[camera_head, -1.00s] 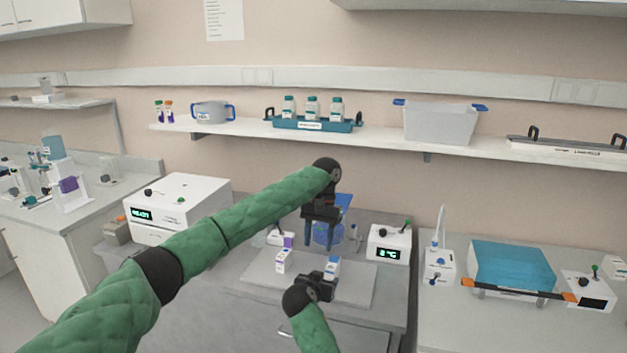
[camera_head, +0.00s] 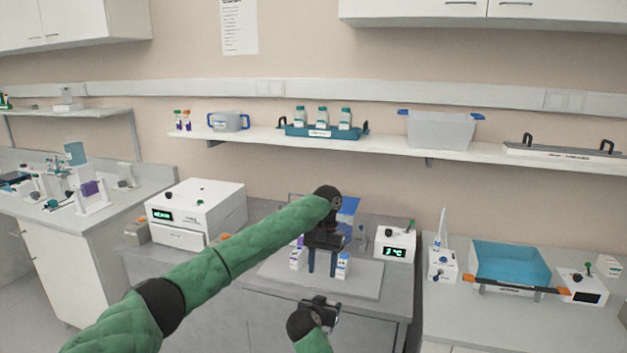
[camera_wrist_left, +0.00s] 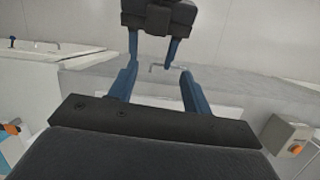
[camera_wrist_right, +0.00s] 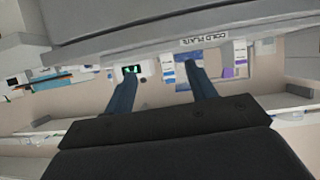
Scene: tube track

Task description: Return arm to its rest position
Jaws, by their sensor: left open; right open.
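My right gripper (camera_head: 320,310) is low in the head view, before the bench front, open and empty. The right wrist view shows nothing between its fingers (camera_wrist_right: 160,72), and a "COLD PLATE" label behind them.
Two small white holders, one with purple (camera_head: 298,258) and one with blue (camera_head: 343,265), stand on the plate beside the left fingers. A white device with a display (camera_head: 395,245) is at the right. A large white machine (camera_head: 195,212) stands left. A wall shelf (camera_head: 385,140) runs above.

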